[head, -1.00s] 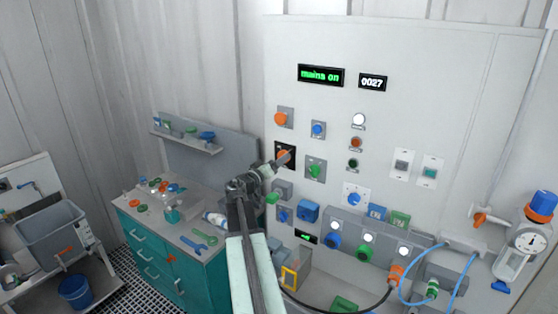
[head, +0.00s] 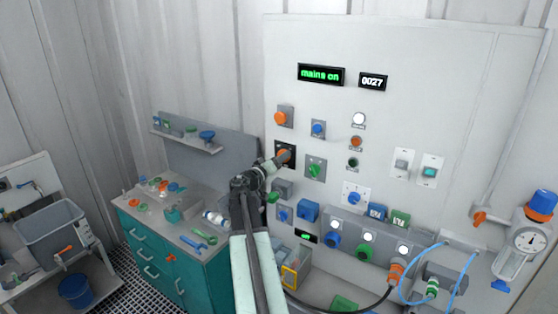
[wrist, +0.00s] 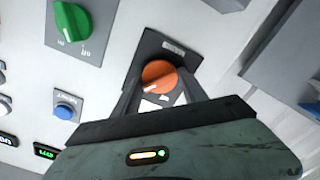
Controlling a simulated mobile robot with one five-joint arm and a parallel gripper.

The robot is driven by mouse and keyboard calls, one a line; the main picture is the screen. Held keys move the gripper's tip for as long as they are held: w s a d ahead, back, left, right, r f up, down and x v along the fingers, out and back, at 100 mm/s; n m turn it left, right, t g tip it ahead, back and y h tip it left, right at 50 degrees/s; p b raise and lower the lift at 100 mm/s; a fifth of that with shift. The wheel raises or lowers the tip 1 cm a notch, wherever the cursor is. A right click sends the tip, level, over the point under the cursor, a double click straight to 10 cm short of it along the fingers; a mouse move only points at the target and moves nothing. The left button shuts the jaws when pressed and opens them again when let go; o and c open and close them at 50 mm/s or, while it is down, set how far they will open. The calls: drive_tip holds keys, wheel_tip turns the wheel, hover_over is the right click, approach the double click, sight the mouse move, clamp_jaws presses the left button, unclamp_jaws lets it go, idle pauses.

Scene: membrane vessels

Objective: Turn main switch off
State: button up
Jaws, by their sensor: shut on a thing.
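The main switch is an orange rotary knob (wrist: 159,76) on a black plate (wrist: 172,46), seen close up in the wrist view. In the head view its black plate (head: 291,150) shows on the left part of the white panel, partly covered by my gripper (head: 281,158). In the wrist view my gripper (wrist: 162,92) has one finger on each side of the orange knob and is shut on it. The display (head: 321,75) at the panel's top reads "mains on" in green. The knob's exact angle is hard to read.
A grey box (head: 283,188) is close below. A teal-drawer bench (head: 165,245) stands to the left.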

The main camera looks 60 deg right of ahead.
drive_tip(key=shift+w+d+n, duration=0.1)
drive_tip(key=shift+w+n, duration=0.05)
drive_tip(key=shift+n, duration=7.35)
drive_tip(key=o, duration=1.3)
drive_tip(key=shift+o, duration=0.2)
